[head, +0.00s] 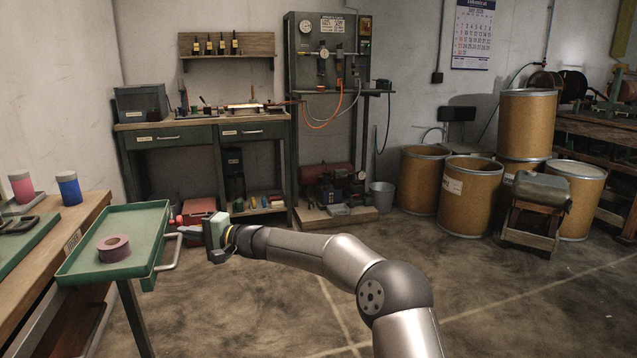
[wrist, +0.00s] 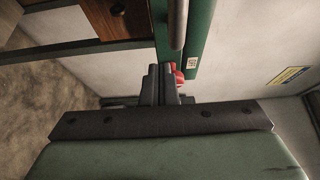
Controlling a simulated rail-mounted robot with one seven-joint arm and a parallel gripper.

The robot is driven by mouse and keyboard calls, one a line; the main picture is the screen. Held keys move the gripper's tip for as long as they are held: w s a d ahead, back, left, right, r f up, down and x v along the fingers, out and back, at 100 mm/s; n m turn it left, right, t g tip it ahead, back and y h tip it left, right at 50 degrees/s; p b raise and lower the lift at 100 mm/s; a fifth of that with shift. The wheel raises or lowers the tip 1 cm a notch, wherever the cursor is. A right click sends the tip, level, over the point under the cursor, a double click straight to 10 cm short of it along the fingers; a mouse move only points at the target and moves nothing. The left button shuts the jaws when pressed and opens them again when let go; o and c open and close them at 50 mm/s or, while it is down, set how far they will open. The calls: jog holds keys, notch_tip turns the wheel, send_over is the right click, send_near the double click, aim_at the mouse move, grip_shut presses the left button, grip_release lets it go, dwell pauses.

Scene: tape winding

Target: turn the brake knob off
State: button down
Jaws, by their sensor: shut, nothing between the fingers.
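A small red knob (wrist: 179,76) shows in the wrist view, just right of my fingertips and partly hidden by them. A bit of red also shows in the head view beside the tray's right edge, too small to tell its setting. My gripper (wrist: 160,72) is shut and empty, its dark fingers close together at the red knob; I cannot tell whether they touch it. In the head view my gripper (head: 184,230) points left at the right side of the green tray cart (head: 150,222), close to its pale handle (head: 172,254).
A tape roll (head: 114,248) lies in the tray. A wooden bench (head: 70,215) with a red-pink and a blue cup (head: 68,188) is at the left. A red box (head: 199,206) stands on the floor behind my gripper. Open floor lies right of the cart.

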jog(key=shift+d, duration=0.1)
jog(key=d, duration=0.1)
jog(key=w+d, duration=0.1)
jog(key=d, duration=0.1)
jog(key=d+b, duration=0.1)
jog(key=d, duration=0.1)
jog(key=shift+w+d, duration=0.25)
